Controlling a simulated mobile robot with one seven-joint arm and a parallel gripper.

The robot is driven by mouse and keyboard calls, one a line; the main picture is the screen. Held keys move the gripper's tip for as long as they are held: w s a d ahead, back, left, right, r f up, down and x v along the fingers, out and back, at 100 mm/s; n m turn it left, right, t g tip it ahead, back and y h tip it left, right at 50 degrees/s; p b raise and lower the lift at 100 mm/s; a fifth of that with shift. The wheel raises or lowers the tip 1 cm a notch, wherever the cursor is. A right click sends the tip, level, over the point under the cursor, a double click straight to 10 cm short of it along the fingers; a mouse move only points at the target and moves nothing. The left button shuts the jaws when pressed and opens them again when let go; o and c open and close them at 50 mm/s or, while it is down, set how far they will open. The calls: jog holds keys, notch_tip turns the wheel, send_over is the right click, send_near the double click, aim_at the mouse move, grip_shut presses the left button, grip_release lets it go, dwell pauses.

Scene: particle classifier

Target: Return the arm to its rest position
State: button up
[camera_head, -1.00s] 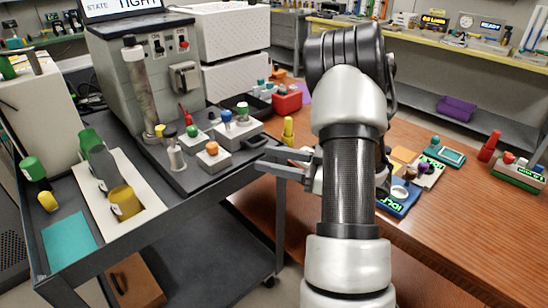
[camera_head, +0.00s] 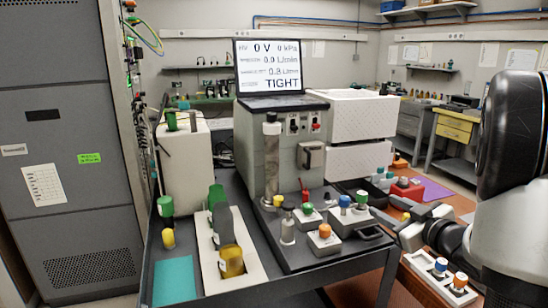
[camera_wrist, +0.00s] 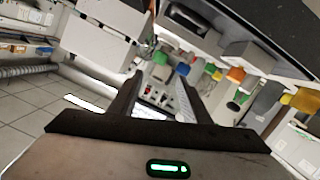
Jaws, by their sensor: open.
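My arm (camera_head: 515,230) is folded at the right edge of the head view, with its dark upper joint and pale links close to the camera. My gripper (camera_wrist: 160,82) shows in the wrist view with its two dark fingers spread apart and nothing between them. In the head view the gripper is small and partly lost against the bench clutter, right of the cart's control boxes. The wrist picture is tilted, with the apparatus and coloured knobs beyond the fingers. I cannot tell whether the fingers touch anything.
The dark cart (camera_head: 215,290) carries the grey apparatus (camera_head: 250,150), a screen (camera_head: 268,65) reading TIGHT, and several knobbed boxes. A white slotted holder (camera_head: 207,262) holds vials beside a teal mat (camera_head: 174,281). A box with blue and orange knobs (camera_head: 440,280) sits on the wooden bench below the arm.

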jog(key=s+a+r+m+g+h, duration=0.2)
jog(key=s+r+m+g+h, duration=0.1)
jog(key=s+r+m+h, duration=0.4)
jog(key=s+a+f+g+y, duration=0.1)
jog(key=s+a+f+g, duration=0.1)
jog(key=s+a, duration=0.45)
jog(key=s+a+f+g+y, duration=0.1)
jog(key=s+a+g, duration=0.15)
jog(key=s, duration=0.65)
jog(key=s+a+f+g+y, duration=0.1)
jog(key=s+a+f+g, duration=0.1)
jog(key=s+a, duration=0.4)
notch_tip(320, 180, up, 25)
jog(key=s+d+p, duration=0.1)
jog(key=p, duration=2.4)
jog(key=shift+d, duration=0.15)
jog(key=shift+f, duration=0.1)
jog(key=shift+d, duration=0.15)
